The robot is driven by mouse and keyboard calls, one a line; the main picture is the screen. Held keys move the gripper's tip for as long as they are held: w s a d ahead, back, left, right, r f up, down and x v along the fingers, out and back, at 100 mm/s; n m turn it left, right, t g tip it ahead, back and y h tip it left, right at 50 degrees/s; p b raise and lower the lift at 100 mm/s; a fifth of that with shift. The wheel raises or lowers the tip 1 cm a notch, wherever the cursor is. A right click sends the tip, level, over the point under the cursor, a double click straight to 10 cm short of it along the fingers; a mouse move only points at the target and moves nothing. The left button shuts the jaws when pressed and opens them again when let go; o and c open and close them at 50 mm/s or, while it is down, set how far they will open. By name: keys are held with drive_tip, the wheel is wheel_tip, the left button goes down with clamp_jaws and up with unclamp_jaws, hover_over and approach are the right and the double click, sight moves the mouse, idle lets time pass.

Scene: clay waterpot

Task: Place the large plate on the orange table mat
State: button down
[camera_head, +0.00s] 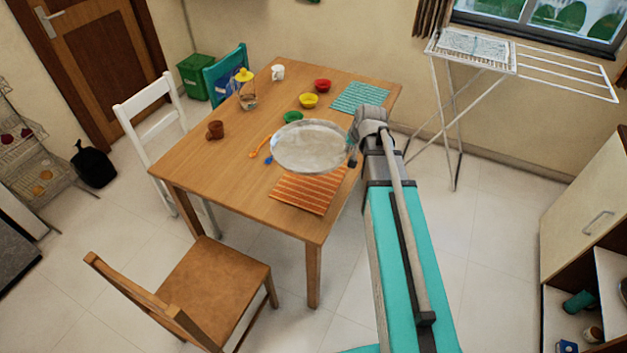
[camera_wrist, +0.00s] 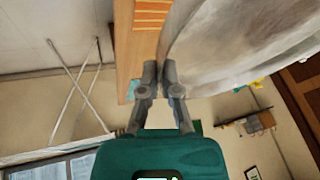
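The large plate (camera_head: 308,148) is round, pale and greyish, and appears held above the wooden table. Its near part lies just behind the orange table mat in the head view. The orange table mat (camera_head: 308,194) is striped and lies at the table's front right edge, with nothing resting on its visible part. My gripper (camera_head: 353,152) is at the plate's right rim, its fingers closed on it. In the wrist view, the two fingertips (camera_wrist: 159,72) pinch the edge of the plate (camera_wrist: 240,45), and part of the orange mat (camera_wrist: 152,14) shows beside it.
The wooden table (camera_head: 220,180) also bears a turquoise mat (camera_head: 360,97), red (camera_head: 322,86), yellow (camera_head: 309,101) and green (camera_head: 292,118) bowls, a glass jug (camera_head: 246,97), a white mug (camera_head: 278,72) and a brown cup (camera_head: 215,130). Orange (camera_head: 260,146) and blue utensils lie left of the plate.

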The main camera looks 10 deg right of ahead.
drive_tip(key=s+d+f+b, duration=0.5)
drive_tip(key=d+f+b, duration=0.2)
drive_tip(key=f+b, duration=0.1)
drive_tip(key=shift+s+d+f, duration=0.15)
drive_tip(key=shift+s+f, duration=0.25)
drive_tip(key=shift+f, duration=0.1)
drive_tip(key=w+a+f+b, duration=0.1)
drive_tip(key=w+f+b, duration=0.2)
drive_tip(key=w, duration=0.1)
drive_tip(key=w+a+f+b, duration=0.2)
drive_tip(key=w+f+b, duration=0.1)
drive_tip(key=w, duration=0.1)
drive_tip(key=w+a+f+b, duration=0.2)
drive_tip(key=w+f+b, duration=0.1)
drive_tip(key=w, duration=0.1)
drive_tip(key=shift+a, duration=0.1)
idle(0.3)
